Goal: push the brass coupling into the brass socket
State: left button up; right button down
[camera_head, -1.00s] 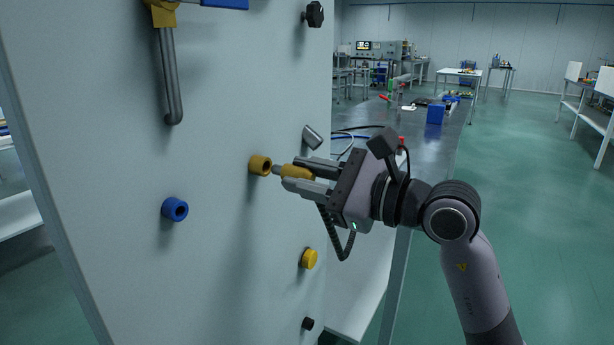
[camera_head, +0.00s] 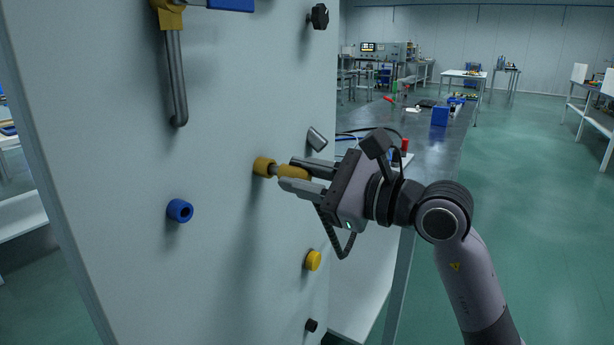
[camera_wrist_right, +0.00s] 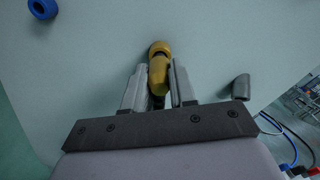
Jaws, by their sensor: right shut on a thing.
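The brass socket (camera_head: 264,167) sticks out from the pale panel, right of and above the blue socket. My right gripper (camera_head: 292,178) is shut on the brass coupling (camera_head: 289,172) and holds it level with the brass socket. The coupling's narrow grey tip meets the socket's mouth; how deep it sits I cannot tell. In the right wrist view the coupling (camera_wrist_right: 158,76) lies between the fingers (camera_wrist_right: 158,92), and its front end overlaps the brass socket (camera_wrist_right: 159,48), so the tip is mostly hidden. My left gripper is not in view.
On the panel (camera_head: 240,260) are a blue socket (camera_head: 180,211), a grey angled fitting (camera_head: 316,138), a yellow button (camera_head: 313,260), black knobs (camera_head: 319,16) and a lever with a grey handle (camera_head: 176,80). A workbench (camera_head: 440,150) stands behind my right arm.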

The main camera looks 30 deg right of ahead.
jog(key=shift+x, duration=0.9)
jog(key=c, duration=0.8)
grip_release()
jog(key=shift+w, duration=0.1)
